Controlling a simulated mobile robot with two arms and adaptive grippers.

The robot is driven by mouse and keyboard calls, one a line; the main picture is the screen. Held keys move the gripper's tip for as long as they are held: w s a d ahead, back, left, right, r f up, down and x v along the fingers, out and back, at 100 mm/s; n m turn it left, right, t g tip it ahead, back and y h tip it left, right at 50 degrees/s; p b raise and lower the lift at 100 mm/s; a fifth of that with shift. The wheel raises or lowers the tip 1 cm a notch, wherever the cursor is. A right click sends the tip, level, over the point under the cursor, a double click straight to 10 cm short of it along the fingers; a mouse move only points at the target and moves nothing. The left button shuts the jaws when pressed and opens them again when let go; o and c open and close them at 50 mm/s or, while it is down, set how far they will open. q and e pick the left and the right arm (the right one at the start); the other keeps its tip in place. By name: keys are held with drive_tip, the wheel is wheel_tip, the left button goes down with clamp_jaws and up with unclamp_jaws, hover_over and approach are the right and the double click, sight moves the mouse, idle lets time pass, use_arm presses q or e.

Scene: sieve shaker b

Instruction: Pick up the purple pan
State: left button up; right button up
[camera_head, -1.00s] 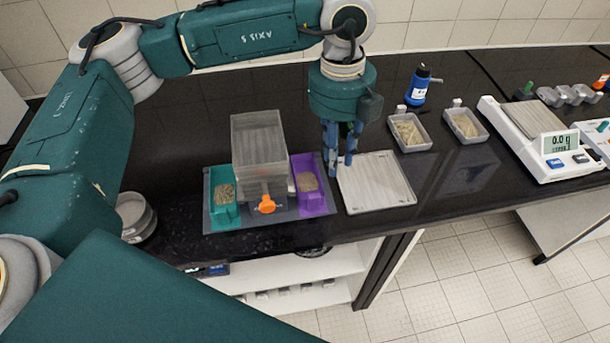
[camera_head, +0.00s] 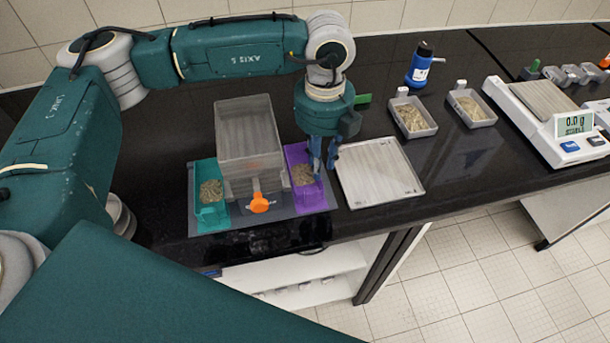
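The purple pan (camera_head: 308,196) holds grainy material and sits on the grey tray (camera_head: 240,222), just right of the clear sieve box with its orange knob (camera_head: 259,203). A teal pan (camera_head: 211,213) with similar material is on the box's left side. My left gripper (camera_head: 323,171) points down at the purple pan's right edge. Its blue fingers are apart, with a small gap showing between them. Whether they touch the pan's wall, I cannot tell. My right gripper is not in view.
A flat light plate (camera_head: 380,180) lies right of the purple pan. Two grey trays of material (camera_head: 412,130) (camera_head: 470,121), a blue bottle (camera_head: 420,68) and a white balance (camera_head: 562,141) stand further right. The counter's front edge is close.

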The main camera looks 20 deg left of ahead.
sight(304, 171)
use_arm(q)
drive_tip(key=f, duration=0.1)
drive_tip(key=f+p, duration=0.1)
drive_tip(key=f, duration=0.1)
drive_tip(key=f+p, duration=0.1)
drive_tip(key=shift+w+a+f, duration=0.1)
drive_tip(key=shift+w+f, duration=0.1)
drive_tip(key=shift+w, duration=0.2)
drive_tip(key=shift+f, duration=0.55)
clamp_jaws()
